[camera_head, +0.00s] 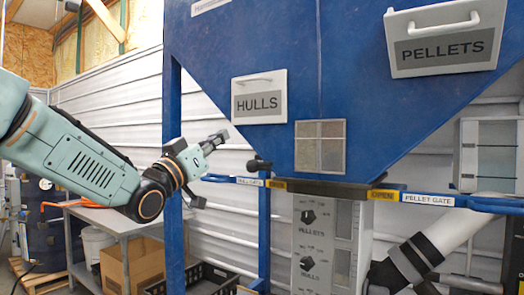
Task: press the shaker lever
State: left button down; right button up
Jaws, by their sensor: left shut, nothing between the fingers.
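No lever in view bears a readable shaker label. A black knob-ended piece (258,165) sticks out at the lower left of the blue hopper (270,50); I cannot tell whether it is the shaker lever. My left gripper (218,139) is shut and empty, on the end of my teal arm from the left. In the picture it is left of the black knob and slightly higher, apart from it. It lies below and left of the HULLS bin (259,98). My right gripper is not in view.
Blue gate bars run left (236,180) and right (430,199) below the hopper. A panel with two black dials (312,239) stands beneath. A grey table (135,222), a cardboard box (133,265) and a black crate (205,281) are lower left. A thick white pipe (450,232) crosses lower right.

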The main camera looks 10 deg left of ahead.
pick_arm(q)
jog(key=w+d+f+g+y+p, duration=0.1)
jog(key=w+d+f+g+p, duration=0.1)
jog(key=w, duration=0.8)
notch_tip(320, 180, down, 2)
jog(key=shift+w+d+f+n+g+p, duration=0.25)
jog(key=shift+d+n+p, duration=0.2)
jog(key=shift+d, duration=0.25)
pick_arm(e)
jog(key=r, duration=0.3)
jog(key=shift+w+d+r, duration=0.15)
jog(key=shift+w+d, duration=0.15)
